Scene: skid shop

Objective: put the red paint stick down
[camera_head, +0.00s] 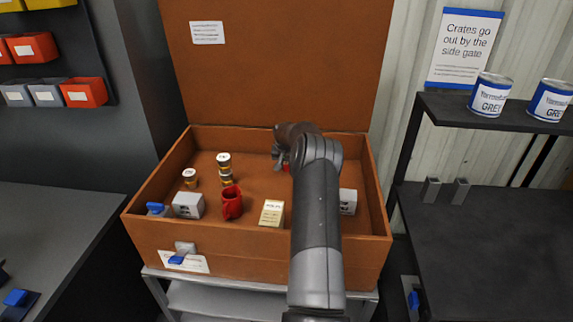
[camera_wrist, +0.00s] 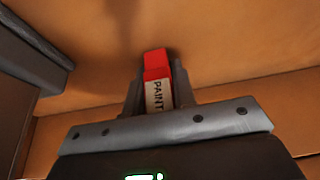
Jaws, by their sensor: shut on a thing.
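The red paint stick (camera_wrist: 156,75) is a red block with a pale label reading "PAINT". It stands between the fingers of my gripper (camera_wrist: 160,95), which is shut on it, in the wrist view. In the head view my gripper (camera_head: 285,162) reaches into the open brown chest (camera_head: 258,252) toward its back, and only a bit of red shows beside it. My arm hides part of the chest's right side. I cannot tell whether the stick touches the chest floor.
The raised lid (camera_head: 290,60) stands behind. A dark shelf (camera_head: 480,118) is at right.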

